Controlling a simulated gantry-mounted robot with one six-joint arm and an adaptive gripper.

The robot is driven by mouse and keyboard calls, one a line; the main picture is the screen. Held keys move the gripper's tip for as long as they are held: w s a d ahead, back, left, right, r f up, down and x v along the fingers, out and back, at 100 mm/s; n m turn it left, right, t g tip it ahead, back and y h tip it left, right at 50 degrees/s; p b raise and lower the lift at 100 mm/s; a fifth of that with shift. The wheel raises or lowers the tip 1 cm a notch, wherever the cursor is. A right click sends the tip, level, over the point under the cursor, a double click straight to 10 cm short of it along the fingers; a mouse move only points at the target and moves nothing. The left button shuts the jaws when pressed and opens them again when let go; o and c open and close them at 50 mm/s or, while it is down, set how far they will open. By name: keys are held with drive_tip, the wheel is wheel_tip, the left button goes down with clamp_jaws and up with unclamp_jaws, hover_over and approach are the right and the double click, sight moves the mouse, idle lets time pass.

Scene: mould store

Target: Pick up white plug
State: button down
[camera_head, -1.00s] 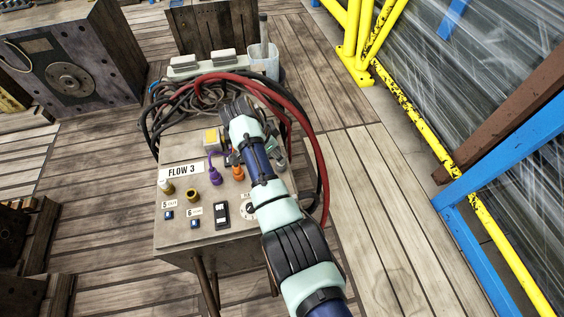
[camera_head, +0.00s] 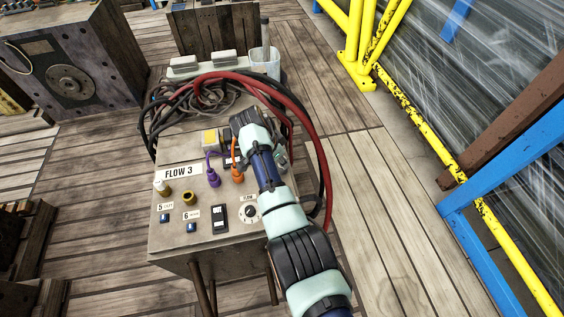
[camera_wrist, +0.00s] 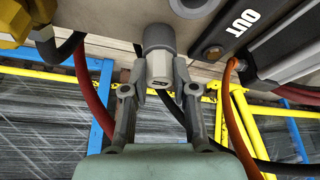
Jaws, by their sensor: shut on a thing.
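In the wrist view my gripper (camera_wrist: 160,86) has its two fingers closed on either side of a pale plug, the white plug (camera_wrist: 160,68), with a dark grey collar at its upper end. The plug's upper end is near the console face, and I cannot tell whether it touches it. In the head view my arm hides the fingers and the held plug. The console (camera_head: 185,240), labelled FLOW 3, carries a purple plug (camera_head: 213,178) and an orange plug (camera_head: 237,174), both left of my arm.
Red hoses (camera_head: 318,140) and black cables (camera_head: 150,125) loop behind and beside the console. A clear cup (camera_head: 264,64) stands at the back. A yellow frame (camera_head: 425,120) and blue rail (camera_head: 515,150) stand right. Open plank floor lies between.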

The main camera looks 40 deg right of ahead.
wheel_tip(320, 180, up, 20)
drive_tip(key=p, duration=0.9)
